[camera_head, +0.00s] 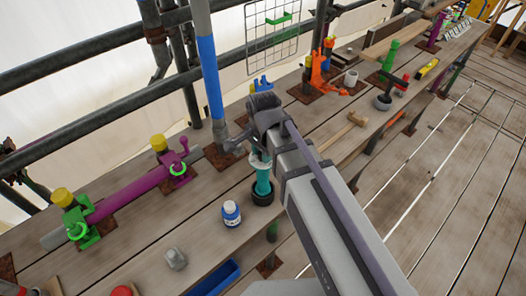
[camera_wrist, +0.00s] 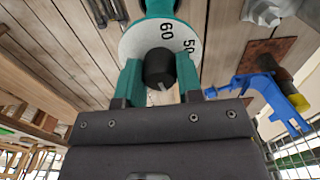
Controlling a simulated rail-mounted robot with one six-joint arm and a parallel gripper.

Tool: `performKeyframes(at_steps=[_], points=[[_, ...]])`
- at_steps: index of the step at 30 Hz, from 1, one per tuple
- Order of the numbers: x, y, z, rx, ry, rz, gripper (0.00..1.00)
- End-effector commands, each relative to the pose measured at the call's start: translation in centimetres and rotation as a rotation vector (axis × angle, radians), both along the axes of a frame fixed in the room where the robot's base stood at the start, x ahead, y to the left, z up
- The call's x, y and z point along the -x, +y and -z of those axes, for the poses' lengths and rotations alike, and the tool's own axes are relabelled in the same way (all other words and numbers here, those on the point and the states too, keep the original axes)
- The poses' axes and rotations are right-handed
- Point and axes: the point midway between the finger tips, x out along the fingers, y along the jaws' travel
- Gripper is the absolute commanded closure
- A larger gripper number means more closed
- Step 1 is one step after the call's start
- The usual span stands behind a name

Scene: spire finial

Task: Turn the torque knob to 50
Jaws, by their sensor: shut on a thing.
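In the wrist view a black torque knob (camera_wrist: 159,68) sits at the centre of a white dial (camera_wrist: 136,43). The dial shows the numbers 60 and 50 at its upper right, and my gripper hides its lower part. My gripper (camera_wrist: 160,80) has its teal fingers on both sides of the knob, shut on it. I cannot read any pointer position on the knob. The dial joins a teal body (camera_wrist: 160,8); in the head view this teal tool (camera_head: 263,183) stands in a black round base on the planks, below my gripper (camera_head: 262,152).
A white-and-blue bottle (camera_head: 231,214) stands left of the tool. A wooden mallet (camera_head: 343,133) lies to the right. A blue upright pole (camera_head: 211,78) rises behind. A blue bracket (camera_wrist: 272,92) shows at the right of the wrist view.

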Motion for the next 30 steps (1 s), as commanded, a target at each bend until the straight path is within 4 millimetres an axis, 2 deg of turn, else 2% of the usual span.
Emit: performKeyframes(at_steps=[1, 5, 17, 30], points=[[0.0, 0.0, 0.0, 0.0, 0.0, 0.0, 0.78], [0.01, -0.01, 0.01, 0.0, 0.0, 0.0, 0.9], [0.0, 0.0, 0.02, 0.0, 0.0, -0.069, 0.9], [0.0, 0.0, 0.02, 0.0, 0.0, -0.408, 0.9]])
